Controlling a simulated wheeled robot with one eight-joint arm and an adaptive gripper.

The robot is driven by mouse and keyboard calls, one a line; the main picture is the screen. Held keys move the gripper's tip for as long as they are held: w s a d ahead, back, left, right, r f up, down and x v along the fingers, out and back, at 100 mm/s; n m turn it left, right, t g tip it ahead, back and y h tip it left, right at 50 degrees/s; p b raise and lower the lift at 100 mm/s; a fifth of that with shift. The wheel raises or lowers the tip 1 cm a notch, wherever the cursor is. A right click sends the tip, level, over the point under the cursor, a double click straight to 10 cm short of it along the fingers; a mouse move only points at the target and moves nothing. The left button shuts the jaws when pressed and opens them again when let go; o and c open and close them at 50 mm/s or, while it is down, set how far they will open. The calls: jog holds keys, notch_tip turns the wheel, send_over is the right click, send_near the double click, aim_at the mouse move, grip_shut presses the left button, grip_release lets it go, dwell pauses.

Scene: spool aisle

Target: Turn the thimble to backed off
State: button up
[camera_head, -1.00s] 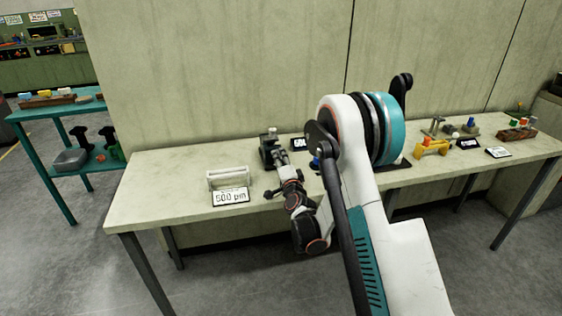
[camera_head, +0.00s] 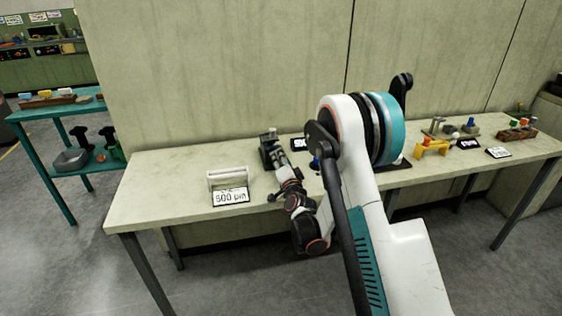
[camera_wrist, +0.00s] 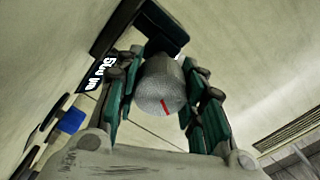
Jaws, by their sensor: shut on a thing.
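The thimble (camera_wrist: 160,84) is a grey knurled cylinder with a red mark on its near end face, seen in the wrist view. The red mark points toward the lower right of that face. My gripper (camera_wrist: 163,95) is shut on the thimble, with a finger on each side of it. Behind it is the dark stand (camera_wrist: 150,30) that carries it. In the head view the dark stand (camera_head: 268,150) is at the table's back, and my gripper (camera_head: 280,160) reaches it from the front. The thimble is too small to make out in the head view.
A white block with a handle (camera_head: 228,178) and a "500 µm" card (camera_head: 231,197) stand left of my gripper. A blue knob (camera_wrist: 70,121) and another card (camera_wrist: 103,68) show in the wrist view. Yellow and grey fixtures stand on the table's right part.

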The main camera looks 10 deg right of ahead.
jog(key=o, duration=1.1)
